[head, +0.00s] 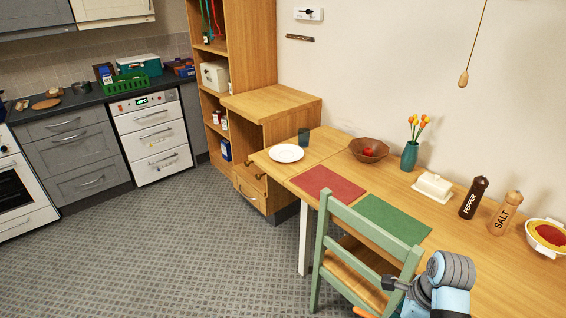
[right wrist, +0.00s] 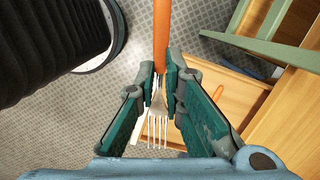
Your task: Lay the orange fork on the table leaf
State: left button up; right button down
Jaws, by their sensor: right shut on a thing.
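My right gripper (right wrist: 164,75) is shut on the orange fork (right wrist: 162,35). The orange handle extends away from the jaws and the metal tines (right wrist: 158,128) point back towards the wrist. In the head view a bit of orange (head: 363,312) shows at the bottom edge beside my right arm, left of the arm and low by the green chair; the jaws are not clear there. The table leaf (head: 321,149) is the left end of the wooden table, beyond a seam. It bears a white plate (head: 286,153) and a dark cup (head: 304,136). My left gripper is not in view.
The green chair (head: 372,226) stands at the table's front. A red mat (head: 327,186) and a green mat (head: 393,219) lie on the table (head: 462,243). A brown bowl (head: 369,150), vase (head: 409,156), butter dish (head: 433,187), pepper mill (head: 473,198) and salt mill (head: 505,213) stand behind.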

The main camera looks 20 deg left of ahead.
aim_at(310, 162)
jog(key=u, duration=1)
jog(key=i, duration=1.3)
jog(key=u, duration=0.3)
jog(key=i, duration=1.65)
jog(key=z, duration=0.6)
